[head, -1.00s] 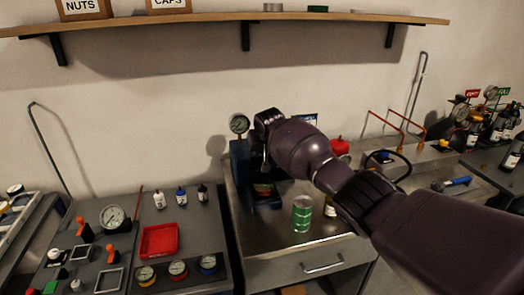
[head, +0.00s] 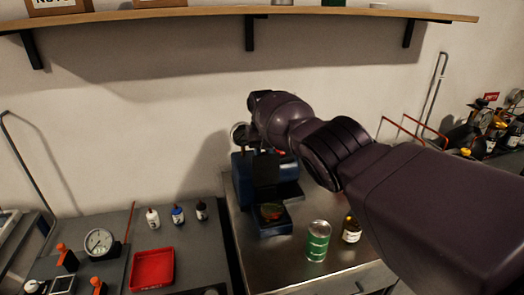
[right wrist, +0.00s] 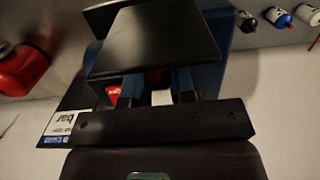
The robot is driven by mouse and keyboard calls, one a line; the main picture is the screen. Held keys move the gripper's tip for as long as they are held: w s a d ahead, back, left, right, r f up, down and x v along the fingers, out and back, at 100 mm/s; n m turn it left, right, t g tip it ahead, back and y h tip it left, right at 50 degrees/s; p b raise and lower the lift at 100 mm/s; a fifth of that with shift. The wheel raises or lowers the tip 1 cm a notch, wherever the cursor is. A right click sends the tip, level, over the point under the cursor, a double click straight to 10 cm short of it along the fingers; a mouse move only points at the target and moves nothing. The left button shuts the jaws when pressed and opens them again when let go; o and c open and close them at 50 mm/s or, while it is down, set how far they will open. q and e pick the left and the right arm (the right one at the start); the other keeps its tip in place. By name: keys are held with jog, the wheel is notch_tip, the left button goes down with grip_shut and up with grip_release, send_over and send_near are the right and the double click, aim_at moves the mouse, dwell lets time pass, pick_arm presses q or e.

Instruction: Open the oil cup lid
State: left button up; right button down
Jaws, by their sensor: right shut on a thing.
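The blue rig (head: 243,182) stands at the back of the metal bench, with a round gauge (head: 237,133) at its top left, partly covered by my right wrist. My right arm reaches across from the right, and its gripper is hidden behind the wrist in the head view. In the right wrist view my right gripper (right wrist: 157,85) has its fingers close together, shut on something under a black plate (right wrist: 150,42). The plate hides the fingertips. It looks like the oil cup lid, but I cannot be sure. My left gripper is not in view.
A red tray (head: 152,268) and several small bottles are on the left bench. A shelf (head: 200,14) runs above.

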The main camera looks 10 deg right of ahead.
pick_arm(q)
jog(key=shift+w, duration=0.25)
pick_arm(e)
jog(key=shift+f, duration=0.15)
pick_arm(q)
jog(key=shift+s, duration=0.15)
pick_arm(e)
jog(key=c, duration=0.9)
grip_release()
jog(key=shift+w, duration=0.1)
jog(key=shift+c, duration=0.2)
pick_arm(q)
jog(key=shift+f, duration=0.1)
pick_arm(e)
jog(key=shift+r, duration=0.45)
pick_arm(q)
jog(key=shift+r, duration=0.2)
pick_arm(e)
notch_tip(320, 180, up, 10)
jog(key=shift+w, duration=0.45)
